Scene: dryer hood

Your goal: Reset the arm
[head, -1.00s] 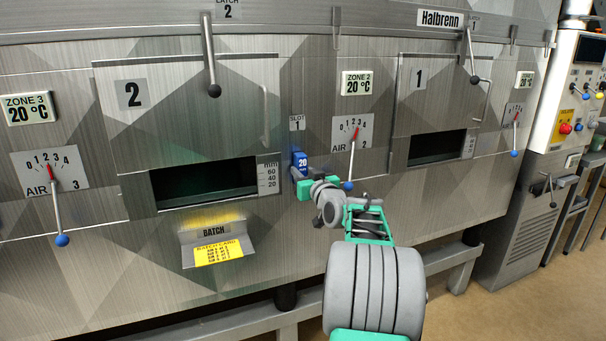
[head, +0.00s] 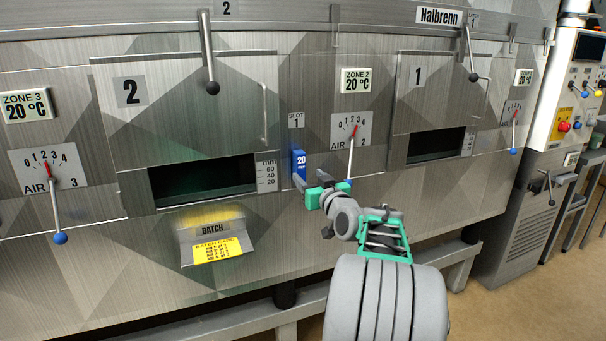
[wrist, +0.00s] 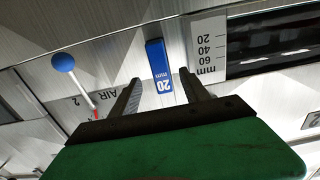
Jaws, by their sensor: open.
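My gripper (head: 309,182) is open and stands in front of the dryer's metal front, just below and beside a blue tag marked 20 (head: 299,163). The tag sits upright at the slot labelled 1 (head: 296,121).
An air lever with a blue knob (wrist: 63,62) is near the gripper. Door 2's dark opening (head: 204,182) and a batch card holder (head: 214,248) are to the left. Door 1's opening (head: 436,145) is to the right. The floor at the right is clear.

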